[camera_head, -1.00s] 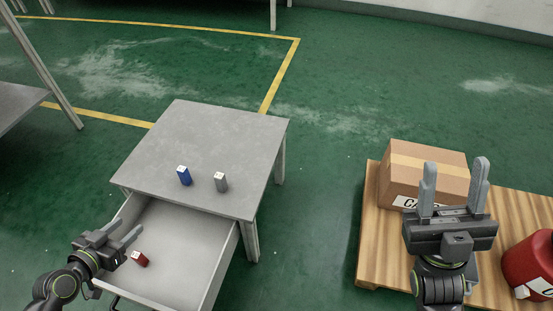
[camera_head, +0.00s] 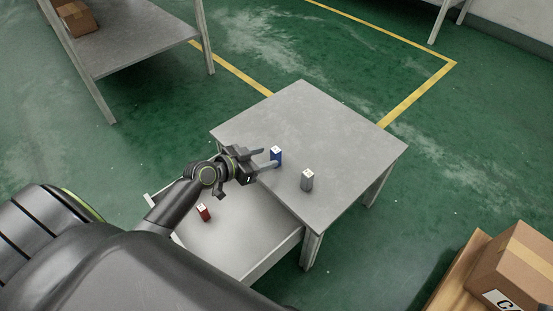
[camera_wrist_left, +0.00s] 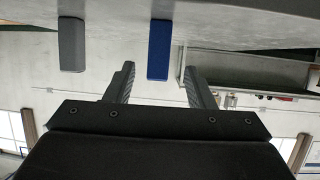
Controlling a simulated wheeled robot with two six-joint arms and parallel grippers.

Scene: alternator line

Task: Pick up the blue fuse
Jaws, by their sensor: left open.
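The blue fuse (camera_head: 276,157) stands upright on the grey table, near its edge above the open drawer. My left gripper (camera_head: 268,158) is open, with its fingertips at the fuse. In the left wrist view, which looks upside down, the blue fuse (camera_wrist_left: 159,50) lies between the two spread fingers (camera_wrist_left: 157,78), with a gap on each side. How deep it sits between them is hard to tell. My right gripper is out of view.
A grey fuse (camera_head: 307,181) stands on the table (camera_head: 345,150) to the right of the blue one. A red fuse (camera_head: 203,212) is in the open drawer (camera_head: 245,235). A cardboard box (camera_head: 515,265) is at the lower right. The table's far side is clear.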

